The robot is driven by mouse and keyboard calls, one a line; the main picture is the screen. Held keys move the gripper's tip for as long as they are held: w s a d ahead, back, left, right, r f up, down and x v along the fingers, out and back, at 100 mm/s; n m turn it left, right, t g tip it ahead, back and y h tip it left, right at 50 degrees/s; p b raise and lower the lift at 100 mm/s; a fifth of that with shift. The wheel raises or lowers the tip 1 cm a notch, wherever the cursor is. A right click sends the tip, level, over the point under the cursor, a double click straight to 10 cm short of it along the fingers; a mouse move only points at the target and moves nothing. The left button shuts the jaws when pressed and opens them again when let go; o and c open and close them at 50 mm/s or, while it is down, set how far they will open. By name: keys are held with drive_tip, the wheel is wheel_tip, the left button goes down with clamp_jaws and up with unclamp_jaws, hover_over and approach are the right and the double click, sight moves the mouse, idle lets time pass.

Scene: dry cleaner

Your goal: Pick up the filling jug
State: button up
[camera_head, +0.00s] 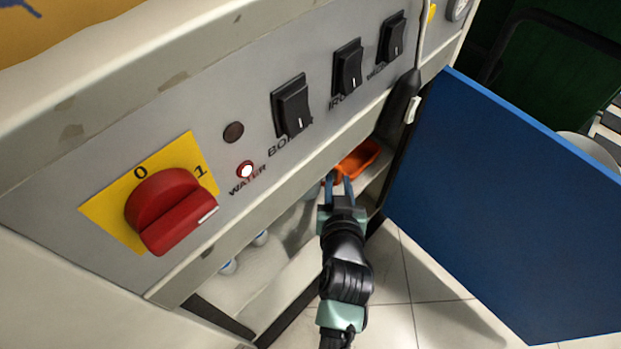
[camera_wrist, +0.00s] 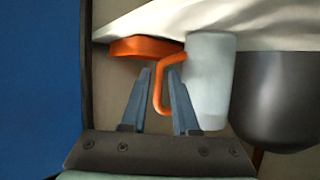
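The filling jug (camera_wrist: 208,85) has a pale grey body and an orange handle (camera_wrist: 157,95), seen in the wrist view right of centre. My gripper (camera_wrist: 159,72) is open, with its two blue-grey fingers pointing at the jug. The handle shows between the fingers, and the right finger overlaps the space between handle and body. I cannot tell whether either finger touches it. In the head view my gripper (camera_head: 338,181) reaches into the open compartment under the control panel, and the jug is mostly hidden there.
A dark rounded vessel (camera_wrist: 285,100) stands right of the jug in the wrist view. A blue door (camera_head: 510,210) stands open at the right. The panel (camera_head: 235,95) with switches and a red knob overhangs the compartment.

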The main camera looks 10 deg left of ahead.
drive_tip(key=shift+b+x, duration=0.4)
drive_tip(key=shift+x, duration=0.65)
clamp_jaws()
idle(0.6)
